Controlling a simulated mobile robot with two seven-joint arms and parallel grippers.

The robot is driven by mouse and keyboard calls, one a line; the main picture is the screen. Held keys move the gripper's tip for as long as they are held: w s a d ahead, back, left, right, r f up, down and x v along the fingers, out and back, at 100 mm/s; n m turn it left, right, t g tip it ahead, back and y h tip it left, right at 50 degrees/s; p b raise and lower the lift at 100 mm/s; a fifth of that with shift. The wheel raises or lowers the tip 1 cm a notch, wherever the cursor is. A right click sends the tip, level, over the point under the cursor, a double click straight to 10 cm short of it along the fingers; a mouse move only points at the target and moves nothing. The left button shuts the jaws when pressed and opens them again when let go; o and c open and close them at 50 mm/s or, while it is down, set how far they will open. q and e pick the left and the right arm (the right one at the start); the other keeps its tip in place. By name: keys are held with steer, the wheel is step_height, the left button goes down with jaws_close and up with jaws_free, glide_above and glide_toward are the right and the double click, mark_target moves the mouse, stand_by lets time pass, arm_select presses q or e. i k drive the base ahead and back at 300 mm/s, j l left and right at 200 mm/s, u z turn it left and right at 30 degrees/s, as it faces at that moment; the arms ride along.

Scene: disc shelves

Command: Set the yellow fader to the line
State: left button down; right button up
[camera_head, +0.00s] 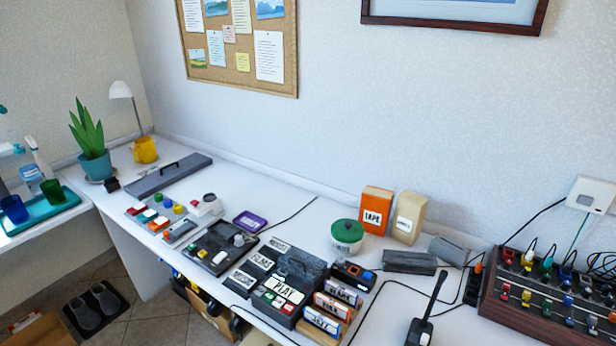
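A dark console with wooden sides (487,306) stands at the right end of the desk, cut off by the frame's right edge. Rows of small coloured caps sit on its face, among them a yellow cap (526,296) in the lower row. The caps are too small to tell which is the yellow fader, and I cannot make out a line. A pale board (150,222) at the left of the desk also carries coloured buttons, one of them yellow. Neither of my grippers is in view.
Label blocks, a PLAY box (283,290), a white tub with a green lid (347,237), TAPE box (376,210) and cream box (409,218) crowd the middle. A black handset (420,328) stands near the front, left of the console. Cables run between; bare desk shows left of the handset.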

mark_target(526, 295)
steer(key=z, duration=1.6)
